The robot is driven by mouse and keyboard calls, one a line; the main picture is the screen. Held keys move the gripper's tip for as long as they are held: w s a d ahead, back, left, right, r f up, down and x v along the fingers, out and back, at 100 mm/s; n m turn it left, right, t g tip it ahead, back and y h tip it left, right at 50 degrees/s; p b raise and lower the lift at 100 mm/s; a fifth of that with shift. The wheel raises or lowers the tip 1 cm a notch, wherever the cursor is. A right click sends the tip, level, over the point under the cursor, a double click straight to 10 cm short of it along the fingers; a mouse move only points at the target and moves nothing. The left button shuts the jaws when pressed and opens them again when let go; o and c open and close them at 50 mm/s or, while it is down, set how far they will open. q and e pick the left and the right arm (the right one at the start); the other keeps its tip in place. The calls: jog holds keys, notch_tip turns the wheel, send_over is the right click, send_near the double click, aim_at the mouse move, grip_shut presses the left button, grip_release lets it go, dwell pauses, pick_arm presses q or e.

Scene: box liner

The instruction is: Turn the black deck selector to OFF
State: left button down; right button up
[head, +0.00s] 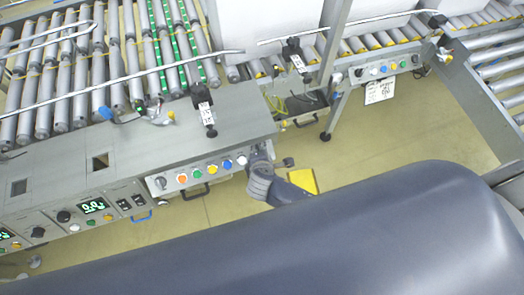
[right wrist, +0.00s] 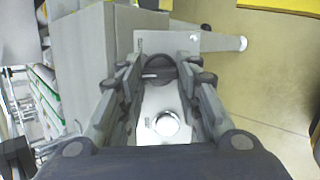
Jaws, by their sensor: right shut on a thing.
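The black deck selector (right wrist: 158,68) is a round knob with a raised bar on a light plate in the right wrist view. Its bar lies roughly across the picture, and the small labels beside it are too blurred to read. My right gripper (right wrist: 160,72) has its two fingertips on either side of the selector, shut on it. In the head view my right gripper (head: 258,160) is at the right end of the button panel (head: 205,177) and covers the selector. My left gripper is in neither view.
A white button (right wrist: 165,124) sits close to the selector, between my fingers. Orange, green, yellow and blue buttons (head: 227,165) line the panel. Roller conveyors (head: 70,80) lie behind. A yellow pedal (head: 302,180) is on the floor beside my gripper.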

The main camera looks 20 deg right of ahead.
jog(key=shift+m, duration=0.5)
jog(key=o, duration=0.8)
jog(key=shift+c, duration=0.2)
jog(key=shift+s, duration=0.1)
jog(key=v, duration=1.2)
